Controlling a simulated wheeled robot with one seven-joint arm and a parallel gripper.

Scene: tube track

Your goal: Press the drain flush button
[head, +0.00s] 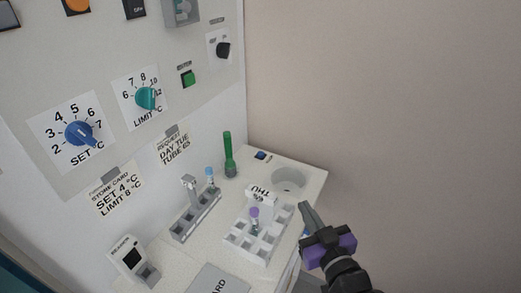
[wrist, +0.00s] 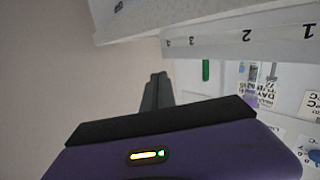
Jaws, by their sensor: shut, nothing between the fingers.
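My gripper (head: 305,207) is shut and empty. In the head view it is at the counter's right side, in front of the basin and apart from the button. In the wrist view the closed fingers (wrist: 155,92) point away from the camera, touching nothing that I can see. The blue button cannot be made out in the wrist view.
A white tube rack (head: 262,241) holds a purple-capped tube. A grey rack (head: 193,220) and a green-handled item (head: 229,155) stand to its left. A green button (head: 188,79) and dials are on the wall panel. A numbered strip (wrist: 240,42) shows in the wrist view.

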